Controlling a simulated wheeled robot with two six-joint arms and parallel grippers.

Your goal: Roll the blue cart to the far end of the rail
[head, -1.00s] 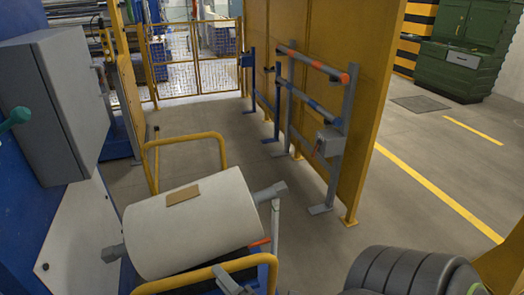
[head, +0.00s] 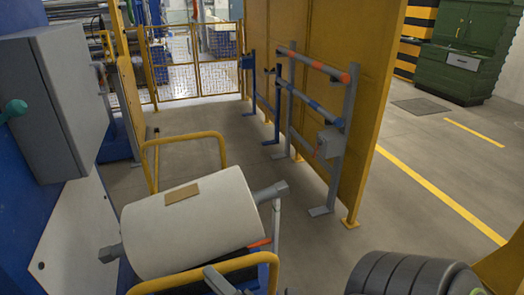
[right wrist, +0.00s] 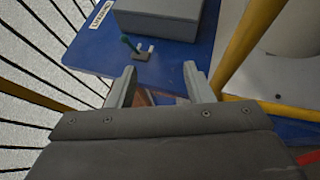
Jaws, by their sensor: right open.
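The blue cart (head: 264,284) is at the bottom of the head view, mostly hidden, with a yellow tube handle (head: 167,283) at its near end and another (head: 185,137) at its far end. A large cream roll (head: 190,225) lies on it with a tan patch. My right gripper (head: 217,281) shows partly at the near handle. In the right wrist view its jaws (right wrist: 157,86) are apart with nothing between them; a yellow bar (right wrist: 252,42) passes to their right. Whether a finger touches the handle, I cannot tell. The rail is not clearly visible. My left gripper is not in view.
A blue machine side with a grey box (head: 62,100) and teal-knobbed lever (head: 14,110) stands at left. A grey stand (head: 335,145) and yellow wall (head: 350,60) are at right. Grey floor (head: 215,122) is clear beyond the cart, toward a yellow mesh gate (head: 195,62).

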